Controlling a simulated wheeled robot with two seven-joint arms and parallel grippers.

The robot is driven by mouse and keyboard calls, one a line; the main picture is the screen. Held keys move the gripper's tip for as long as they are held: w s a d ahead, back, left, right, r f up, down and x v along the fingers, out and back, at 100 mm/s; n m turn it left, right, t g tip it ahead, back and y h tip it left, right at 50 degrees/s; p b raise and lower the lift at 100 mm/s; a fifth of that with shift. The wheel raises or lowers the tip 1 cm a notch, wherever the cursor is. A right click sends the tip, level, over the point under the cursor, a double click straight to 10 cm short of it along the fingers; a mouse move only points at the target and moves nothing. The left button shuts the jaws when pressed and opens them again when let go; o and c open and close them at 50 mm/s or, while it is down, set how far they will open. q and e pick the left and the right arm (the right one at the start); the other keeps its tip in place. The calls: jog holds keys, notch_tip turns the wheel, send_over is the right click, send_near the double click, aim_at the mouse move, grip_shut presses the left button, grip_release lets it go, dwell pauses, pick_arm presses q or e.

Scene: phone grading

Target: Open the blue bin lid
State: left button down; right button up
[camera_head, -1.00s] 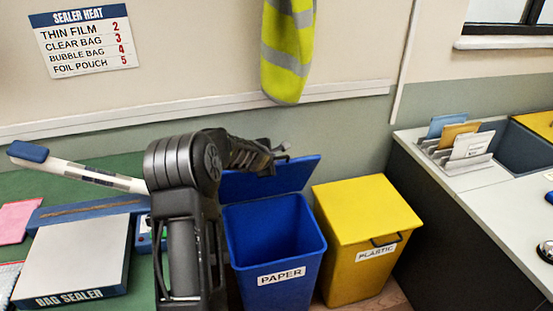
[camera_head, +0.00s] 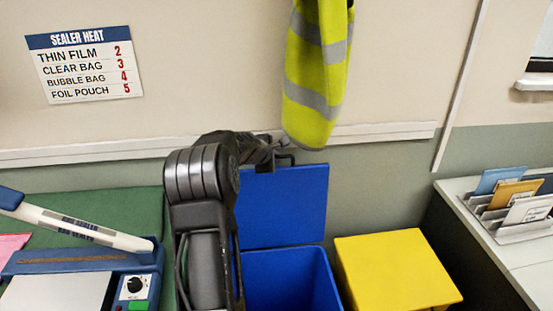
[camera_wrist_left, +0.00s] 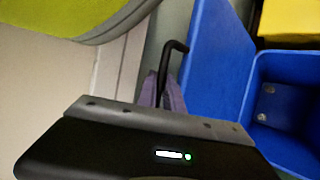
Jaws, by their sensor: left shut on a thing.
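The blue bin (camera_head: 290,277) stands on the floor, its lid (camera_head: 285,207) raised to about upright behind the opening. A dark handle sits at the lid's top edge. My left gripper (camera_head: 283,158) is at that handle, shut on it. In the left wrist view the black handle (camera_wrist_left: 166,68) runs into the fingers, with the blue lid (camera_wrist_left: 213,60) beside it and the open bin (camera_wrist_left: 285,105) at the right. The finger tips are partly hidden by the gripper body. My right gripper is not in view.
A yellow bin (camera_head: 395,270) with its lid down stands right of the blue bin. A hi-vis vest (camera_head: 318,75) hangs just above the lid. A bag sealer (camera_head: 85,255) sits on the green bench at left. A card rack (camera_head: 515,205) stands on the counter at right.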

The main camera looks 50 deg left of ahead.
pick_arm(q)
jog(key=shift+f, duration=0.1)
jog(key=c, duration=1.5)
grip_release()
jog(key=shift+d, duration=0.1)
jog(key=shift+s, duration=0.15)
jog(key=v, duration=0.7)
jog(key=shift+s+d+r+b, duration=0.1)
jog(key=shift+s+r+b, duration=0.05)
jog(key=shift+r+b, duration=0.2)
